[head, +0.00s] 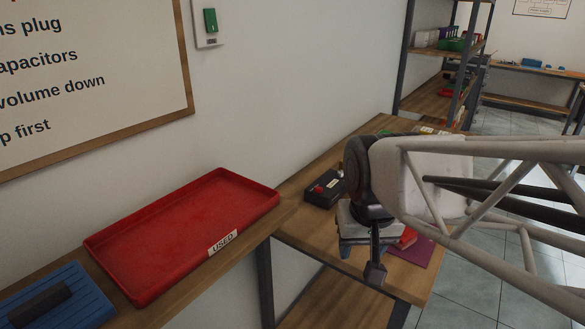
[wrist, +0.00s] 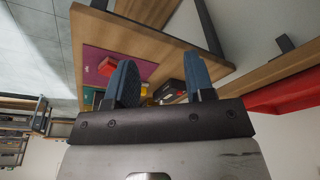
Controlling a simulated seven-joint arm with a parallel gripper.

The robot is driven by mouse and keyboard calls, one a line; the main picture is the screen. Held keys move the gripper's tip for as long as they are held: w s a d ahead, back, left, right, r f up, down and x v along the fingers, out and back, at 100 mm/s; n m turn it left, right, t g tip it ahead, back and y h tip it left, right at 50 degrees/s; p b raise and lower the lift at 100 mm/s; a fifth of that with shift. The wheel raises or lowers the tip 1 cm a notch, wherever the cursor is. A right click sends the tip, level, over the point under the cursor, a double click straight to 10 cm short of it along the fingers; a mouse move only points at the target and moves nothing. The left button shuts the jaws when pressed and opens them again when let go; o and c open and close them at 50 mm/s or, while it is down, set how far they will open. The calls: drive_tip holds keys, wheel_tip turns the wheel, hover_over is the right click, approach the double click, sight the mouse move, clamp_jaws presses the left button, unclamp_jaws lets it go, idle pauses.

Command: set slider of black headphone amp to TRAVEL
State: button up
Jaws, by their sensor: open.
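A small black box (head: 325,189) with a red part and a small pale label on top sits on the wooden bench, left of my arm in the head view. It may be the headphone amp; no slider or lettering can be made out. In the wrist view a dark box (wrist: 170,89) shows partly between my fingers, cut off by the gripper body. My gripper (wrist: 161,70) is open, with two blue fingers wide apart and nothing between their tips. In the head view my arm hides part of the bench and most of the gripper.
A red tray (head: 180,232) labelled USED stands on the nearer bench at left, beside a blue ribbed object (head: 55,300). A purple-red mat (head: 412,250) lies near the bench's front edge; it also shows in the wrist view (wrist: 98,64). A wall rises behind the benches.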

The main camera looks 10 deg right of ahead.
drive_tip(key=w+r+m, duration=0.2)
drive_tip(key=w, duration=0.9)
drive_tip(key=m+g, duration=0.2)
drive_tip(key=m, duration=0.4)
approach(319, 188)
drive_tip(key=shift+s+f, duration=0.2)
drive_tip(key=shift+f, duration=0.1)
drive_tip(key=shift+w+f, duration=0.3)
drive_tip(key=shift+w, duration=0.2)
drive_tip(key=shift+f, duration=3.9)
drive_tip(key=shift+c, duration=0.2)
drive_tip(key=shift+d, duration=0.1)
clamp_jaws()
